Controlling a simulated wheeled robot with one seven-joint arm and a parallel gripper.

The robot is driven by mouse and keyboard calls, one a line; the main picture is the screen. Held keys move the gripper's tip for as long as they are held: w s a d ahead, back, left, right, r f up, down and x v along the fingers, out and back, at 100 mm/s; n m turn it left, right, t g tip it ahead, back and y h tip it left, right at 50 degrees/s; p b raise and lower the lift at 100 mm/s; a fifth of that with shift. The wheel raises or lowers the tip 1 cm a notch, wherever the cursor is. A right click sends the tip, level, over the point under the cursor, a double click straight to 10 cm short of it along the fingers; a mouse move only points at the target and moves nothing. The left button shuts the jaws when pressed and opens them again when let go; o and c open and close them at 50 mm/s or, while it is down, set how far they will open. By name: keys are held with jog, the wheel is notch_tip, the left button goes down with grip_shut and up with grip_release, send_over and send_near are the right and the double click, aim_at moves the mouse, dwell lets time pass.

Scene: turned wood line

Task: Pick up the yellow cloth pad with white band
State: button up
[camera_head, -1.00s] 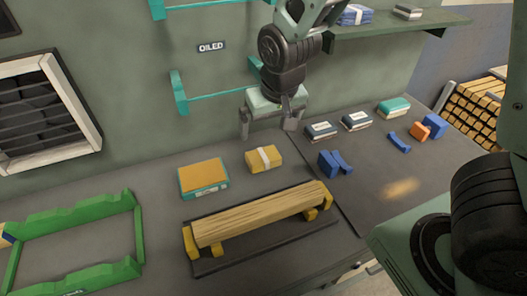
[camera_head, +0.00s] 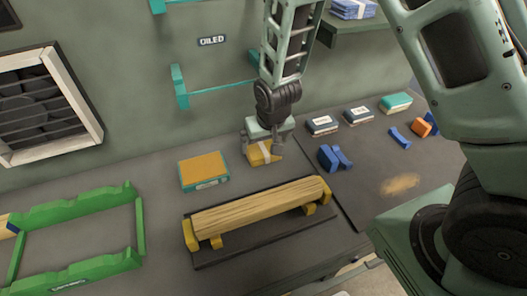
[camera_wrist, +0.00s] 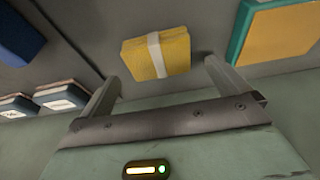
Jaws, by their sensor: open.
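The yellow cloth pad with white band (camera_head: 262,156) lies on the dark bench top, behind the wooden beam. It also shows in the wrist view (camera_wrist: 174,54), with its white band (camera_wrist: 155,54) running across its middle. My gripper (camera_head: 264,148) is above the pad and partly covers its top in the head view. In the wrist view my gripper (camera_wrist: 160,85) is open, its two fingers spread wider than the pad, one towards each side. The pad lies ahead of the fingertips and is not gripped. Whether a finger touches it cannot be told.
A yellow-topped teal box (camera_head: 204,171) lies left of the pad. A wooden beam on yellow supports (camera_head: 258,207) stands in front. Blue blocks (camera_head: 334,158) and white-labelled boxes (camera_head: 322,125) are to the right. A green frame (camera_head: 75,278) is at the left; a teal rail (camera_head: 222,88) is on the wall.

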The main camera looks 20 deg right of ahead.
aim_at(264, 150)
jog(key=shift+p+x, duration=0.95)
jog(key=shift+x, duration=1.6)
jog(key=shift+d, duration=0.1)
jog(key=c, duration=0.8)
